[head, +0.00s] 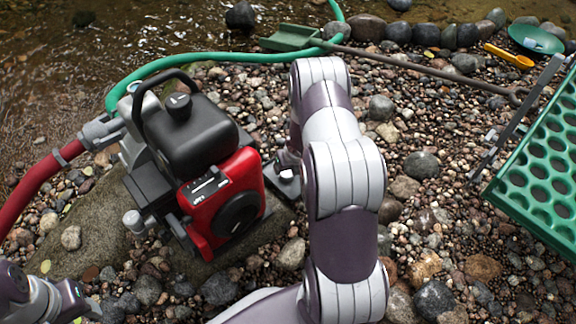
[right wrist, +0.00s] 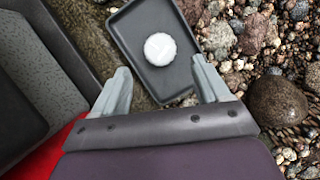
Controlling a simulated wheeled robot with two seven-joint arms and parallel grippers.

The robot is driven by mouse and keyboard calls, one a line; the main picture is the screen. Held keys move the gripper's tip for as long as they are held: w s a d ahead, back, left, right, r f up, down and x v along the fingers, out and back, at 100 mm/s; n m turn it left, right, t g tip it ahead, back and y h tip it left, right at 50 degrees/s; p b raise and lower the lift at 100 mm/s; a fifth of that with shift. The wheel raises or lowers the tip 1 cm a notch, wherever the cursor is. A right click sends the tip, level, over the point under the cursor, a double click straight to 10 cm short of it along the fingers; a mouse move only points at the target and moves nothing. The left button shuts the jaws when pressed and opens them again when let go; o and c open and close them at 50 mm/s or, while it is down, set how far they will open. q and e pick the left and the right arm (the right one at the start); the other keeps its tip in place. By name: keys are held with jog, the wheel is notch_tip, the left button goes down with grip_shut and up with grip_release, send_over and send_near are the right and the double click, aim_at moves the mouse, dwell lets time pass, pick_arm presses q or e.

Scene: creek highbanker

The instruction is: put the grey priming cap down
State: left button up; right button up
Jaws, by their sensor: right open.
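A pale, ridged round cap, which looks like the grey priming cap (right wrist: 160,49), lies in a shallow dark tray (right wrist: 153,83) in the right wrist view. My right gripper (right wrist: 161,68) is open, its two fingers apart above the tray on either side of the cap, not closed on it. In the head view my right arm comes down beside the pump and its gripper is mostly hidden. My left gripper (head: 90,306) is at the bottom left edge, small and partly cut off, and its jaws cannot be made out.
The red and black motor pump (head: 205,145) stands on a flat rock (head: 95,235), left of my right arm. A red hose (head: 40,180) and a green hose (head: 200,57) run from it. A green perforated tray (head: 545,165) is at right. Pebbles cover the ground; water lies behind.

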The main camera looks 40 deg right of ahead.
pick_arm(q)
notch_tip(320, 180, up, 2)
jog(key=shift+r+p, duration=0.25)
jog(key=shift+p, duration=0.5)
pick_arm(e)
jog(key=v, duration=0.5)
jog(key=shift+s+r, duration=0.1)
jog(key=shift+r, duration=0.05)
